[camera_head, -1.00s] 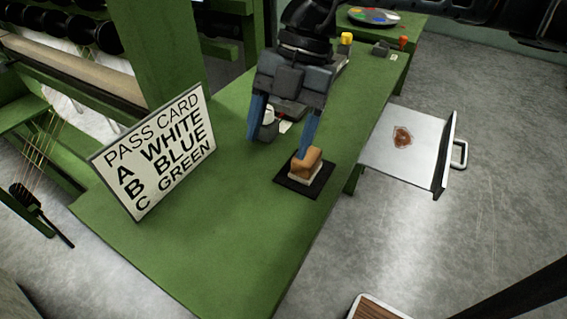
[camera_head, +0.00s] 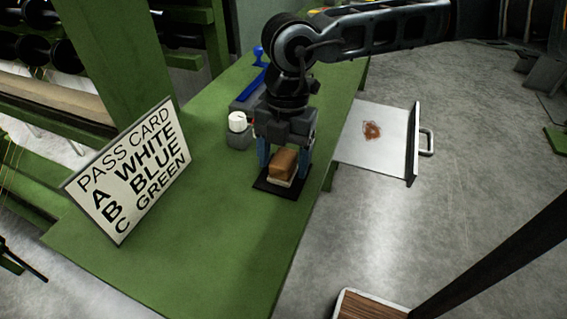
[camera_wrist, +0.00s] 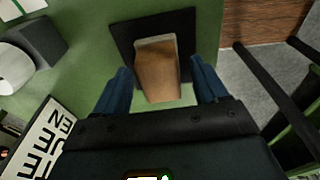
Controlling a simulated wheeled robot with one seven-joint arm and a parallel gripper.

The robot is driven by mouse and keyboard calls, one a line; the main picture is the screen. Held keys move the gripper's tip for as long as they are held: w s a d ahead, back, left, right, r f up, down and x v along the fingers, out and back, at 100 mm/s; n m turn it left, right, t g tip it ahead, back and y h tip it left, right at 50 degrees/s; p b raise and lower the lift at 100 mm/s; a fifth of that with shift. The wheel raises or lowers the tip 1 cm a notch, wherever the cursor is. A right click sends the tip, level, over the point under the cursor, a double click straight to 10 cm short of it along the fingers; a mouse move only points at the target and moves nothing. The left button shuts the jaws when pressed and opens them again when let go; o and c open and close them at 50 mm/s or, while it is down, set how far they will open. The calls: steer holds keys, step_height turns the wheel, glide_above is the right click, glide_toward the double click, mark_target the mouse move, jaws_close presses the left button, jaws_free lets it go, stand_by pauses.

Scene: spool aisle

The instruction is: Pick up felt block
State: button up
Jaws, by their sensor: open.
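The felt block (camera_head: 283,163) has a tan-brown top and a pale lower layer. It rests on a black square mat (camera_head: 270,187) on the green table. The block also shows in the wrist view (camera_wrist: 157,72), lying between the two blue fingers. My gripper (camera_head: 283,160) is open and points down over the block, one finger on either side. In the wrist view my gripper (camera_wrist: 160,85) shows a gap between each finger and the block. The far side of the block is hidden in the head view.
A pass card sign (camera_head: 128,168) stands on the table to the left. An open metal drawer (camera_head: 385,150) juts out at the right. The table front is clear.

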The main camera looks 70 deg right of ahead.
mark_target(287, 156)
steer(key=shift+f, duration=0.1)
steer(key=c, duration=1.1)
steer(key=shift+o, duration=0.2)
steer(key=shift+r, duration=0.45)
steer(key=r, duration=0.1)
steer(key=d+r, duration=0.1)
steer(key=r, duration=0.1)
steer(key=shift+s+r+b, duration=0.2)
steer(key=shift+r+b, duration=0.1)
steer(key=s+d+r, duration=0.4)
steer(key=d+r, duration=0.2)
steer(key=d, duration=0.3)
steer(key=shift+s+d+r+b, duration=0.25)
steer(key=shift+s+b, duration=0.1)
steer(key=shift+b, duration=0.1)
